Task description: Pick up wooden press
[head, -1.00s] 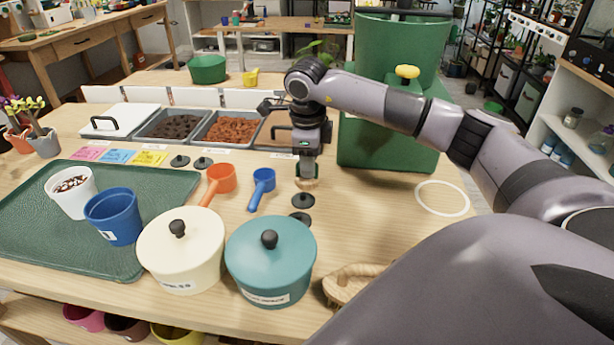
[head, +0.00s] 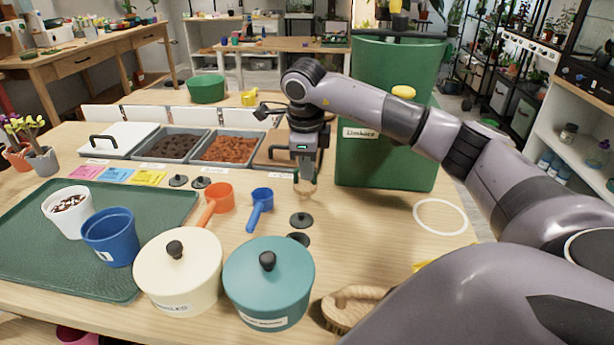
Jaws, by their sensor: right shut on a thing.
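My right gripper (head: 305,178) points down over the middle of the table, right of the blue scoop. It is shut on the wooden press, a small pale wooden piece (head: 305,188) that shows only partly at the fingertips. The fingers hide most of the press. It appears to be held a little above the table, behind two dark discs (head: 301,219). My left gripper is not in view.
A teal lidded pot (head: 268,290) and a cream one (head: 180,280) stand in front, with a wooden brush (head: 345,306) to their right. An orange scoop (head: 219,197) and a blue scoop (head: 261,201) lie left of the gripper. A tall green bin (head: 385,165) stands behind right.

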